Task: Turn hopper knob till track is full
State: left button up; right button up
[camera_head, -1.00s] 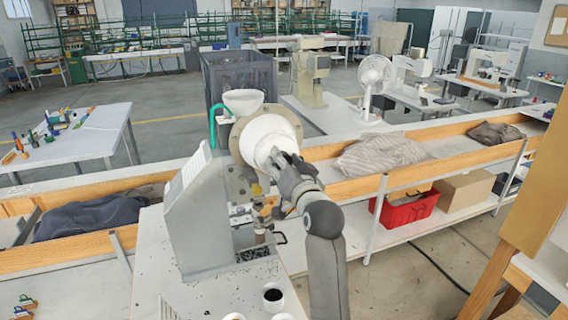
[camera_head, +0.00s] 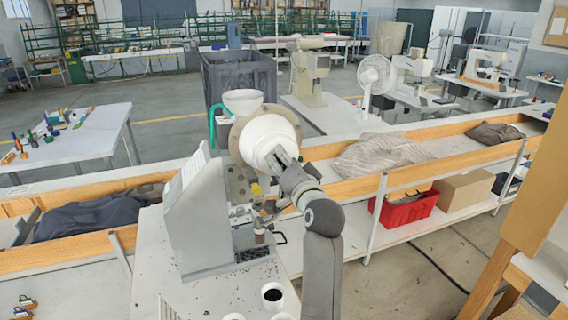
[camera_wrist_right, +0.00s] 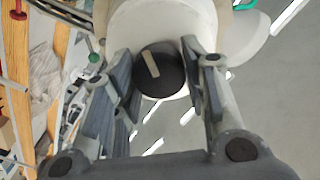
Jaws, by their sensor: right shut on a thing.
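The eyelet press (camera_head: 195,220) stands on the bench with a white drum-shaped hopper (camera_head: 262,136) at its upper right. My right gripper (camera_head: 280,158) is at the hopper's front face and hides the knob in the head view. The right wrist view shows the dark round hopper knob (camera_wrist_right: 158,76) with a pale bar mark on its face. My left gripper is not in view.
A white funnel (camera_head: 243,101) sits above the hopper beside a green tube (camera_head: 212,125). Small dark pieces lie around the press foot. A cup with dark contents (camera_head: 273,295) stands in front. A wooden-edged trough with cloths (camera_head: 380,155) runs behind.

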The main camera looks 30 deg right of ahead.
jog(key=shift+f, duration=0.2)
jog(key=o, duration=0.9)
jog(key=shift+o, duration=0.6)
jog(key=shift+r, duration=0.1)
